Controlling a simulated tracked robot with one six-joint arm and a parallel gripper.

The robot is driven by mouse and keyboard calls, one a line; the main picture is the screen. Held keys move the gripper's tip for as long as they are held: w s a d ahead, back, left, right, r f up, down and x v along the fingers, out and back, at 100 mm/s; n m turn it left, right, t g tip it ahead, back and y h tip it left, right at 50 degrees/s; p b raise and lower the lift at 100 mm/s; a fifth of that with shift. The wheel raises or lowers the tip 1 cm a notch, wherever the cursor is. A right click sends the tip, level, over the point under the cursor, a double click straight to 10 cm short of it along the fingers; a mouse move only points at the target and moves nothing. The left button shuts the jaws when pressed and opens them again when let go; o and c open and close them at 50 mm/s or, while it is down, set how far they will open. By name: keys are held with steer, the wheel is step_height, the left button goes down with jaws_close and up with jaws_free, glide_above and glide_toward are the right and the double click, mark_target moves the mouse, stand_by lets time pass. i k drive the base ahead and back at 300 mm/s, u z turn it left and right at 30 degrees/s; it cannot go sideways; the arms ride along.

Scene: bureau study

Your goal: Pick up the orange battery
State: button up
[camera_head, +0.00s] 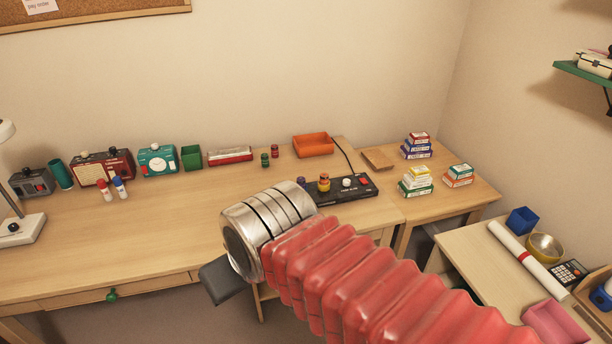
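A small orange-yellow cylinder (323,183), which looks like the orange battery, stands upright on or in a black box (357,190) on the desk. A purple cylinder (301,183) stands just left of it, partly hidden by my arm. My arm, with its red bellows and silver wrist, crosses the front of the view. Of my gripper (222,280) only a dark grey part shows, below and left of the wrist, near the desk's front edge. It is well apart from the battery. Its fingertips are hidden, so its opening cannot be seen.
A green battery (265,159) and a red one (275,151) stand behind the wrist. An orange tray (313,145) and a red-white box (230,156) lie at the back. Card boxes (416,182) stand right. The desk's left middle is clear.

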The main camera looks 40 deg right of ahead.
mark_target(324, 177)
steer(key=z, duration=0.1)
steer(key=i, duration=0.95)
steer(key=z, duration=0.55)
